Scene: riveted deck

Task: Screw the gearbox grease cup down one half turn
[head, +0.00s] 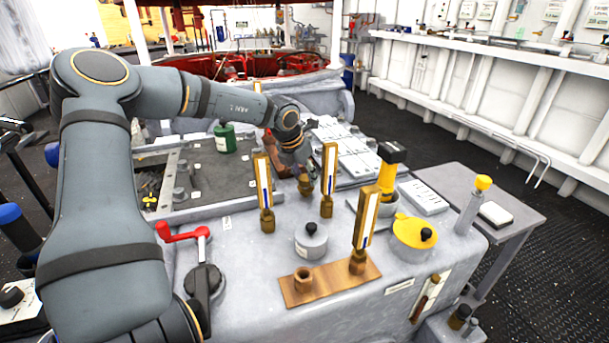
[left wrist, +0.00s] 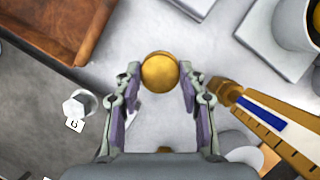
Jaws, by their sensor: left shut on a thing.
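The brass grease cup (head: 306,187) stands on the grey gearbox casing (head: 280,275), just behind the gauge glasses. In the left wrist view its round brass cap (left wrist: 160,72) sits between the two fingertips. My left gripper (head: 303,171) reaches down to it from behind and above, and is shut on the cap; the fingers (left wrist: 160,84) are on both sides of it. The cup's lower part is hidden in the wrist view. My right gripper is not in view.
Brass sight gauges (head: 264,193), (head: 328,180) flank the cup closely.

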